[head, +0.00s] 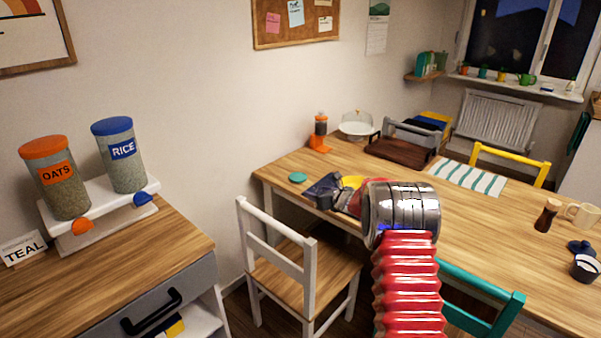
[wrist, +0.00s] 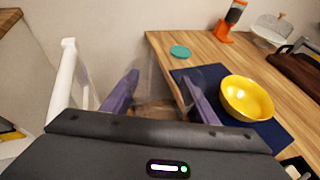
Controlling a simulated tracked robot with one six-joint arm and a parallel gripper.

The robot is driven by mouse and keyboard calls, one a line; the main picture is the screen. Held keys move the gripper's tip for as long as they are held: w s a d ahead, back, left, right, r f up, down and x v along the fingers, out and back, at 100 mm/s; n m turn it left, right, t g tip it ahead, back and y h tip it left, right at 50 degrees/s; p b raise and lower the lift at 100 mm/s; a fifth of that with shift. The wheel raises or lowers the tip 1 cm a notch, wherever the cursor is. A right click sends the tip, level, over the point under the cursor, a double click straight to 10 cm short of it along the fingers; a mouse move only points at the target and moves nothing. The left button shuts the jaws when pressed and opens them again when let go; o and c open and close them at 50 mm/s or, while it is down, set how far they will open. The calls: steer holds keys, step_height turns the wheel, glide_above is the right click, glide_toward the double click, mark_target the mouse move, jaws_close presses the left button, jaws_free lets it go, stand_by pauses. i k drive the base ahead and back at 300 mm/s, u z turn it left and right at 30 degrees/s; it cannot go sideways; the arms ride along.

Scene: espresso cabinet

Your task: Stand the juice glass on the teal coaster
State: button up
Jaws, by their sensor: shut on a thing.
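The teal coaster (head: 298,177) lies flat and bare on the wooden table near its left end. It also shows in the wrist view (wrist: 181,51), beyond my fingers. My gripper (wrist: 161,80) has its two purple fingers apart, shut on a clear, see-through juice glass (wrist: 158,90). The glass is faint, and its outline and base are hard to make out. The gripper holds it by the table's near left edge, short of the coaster and apart from it. In the head view my arm hides much of the gripper, and I cannot make out the glass.
A yellow bowl (wrist: 246,98) sits on a navy mat (wrist: 282,133), right of the coaster. An orange grinder-like item (head: 320,132) and a cake stand (head: 357,124) stand behind. A white chair (head: 300,268) stands before the table. The tabletop around the coaster is clear.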

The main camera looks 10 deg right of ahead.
mark_target(299, 182)
steer(key=u, duration=0.05)
steer(key=i, duration=1.2)
